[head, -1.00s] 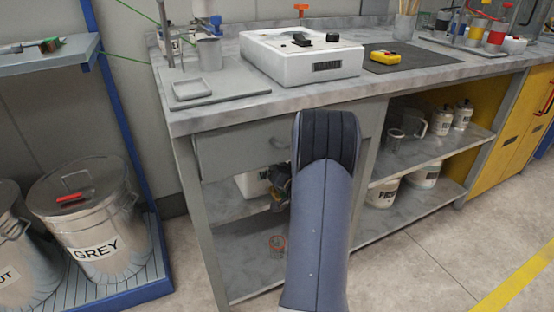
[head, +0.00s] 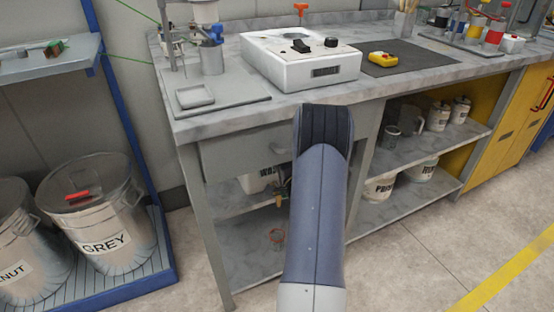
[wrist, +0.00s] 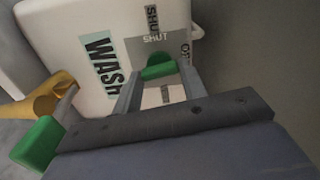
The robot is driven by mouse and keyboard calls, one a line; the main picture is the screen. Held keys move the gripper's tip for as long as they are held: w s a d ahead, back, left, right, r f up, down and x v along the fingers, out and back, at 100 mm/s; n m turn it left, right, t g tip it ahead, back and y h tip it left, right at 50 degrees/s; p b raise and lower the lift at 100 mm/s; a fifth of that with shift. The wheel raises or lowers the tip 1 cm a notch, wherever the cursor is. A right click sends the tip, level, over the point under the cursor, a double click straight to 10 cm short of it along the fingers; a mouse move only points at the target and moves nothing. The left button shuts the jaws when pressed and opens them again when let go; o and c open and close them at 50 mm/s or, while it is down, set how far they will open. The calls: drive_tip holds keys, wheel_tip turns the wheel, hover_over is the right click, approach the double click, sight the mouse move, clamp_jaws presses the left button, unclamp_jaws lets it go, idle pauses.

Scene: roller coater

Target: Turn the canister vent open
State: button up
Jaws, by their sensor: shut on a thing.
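The white canister (wrist: 85,45) with a WASH label fills much of the wrist view. It also shows in the head view (head: 252,183), on the shelf under the bench, partly hidden by my arm. Its green vent handle (wrist: 160,68) sits on a grey plate marked SHUT, with partly cut-off lettering to the right. My gripper (wrist: 159,78) is shut on this handle, one finger on each side. The handle's far side and exact angle are hard to tell. A brass tap (wrist: 48,98) with a second green handle (wrist: 37,143) is at lower left.
The bench top (head: 225,110) and drawer front (head: 245,150) are above the canister. The bench leg (head: 205,220) stands to its left. The floor in front is clear.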

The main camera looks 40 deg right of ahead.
drive_tip(key=shift+m, duration=0.7)
drive_tip(key=shift+m+p, duration=0.3)
drive_tip(key=o, duration=1)
drive_tip(key=p+v, duration=0.1)
drive_tip(key=v, duration=0.9)
drive_tip(key=shift+s+p, duration=0.35)
drive_tip(key=shift+s, duration=0.05)
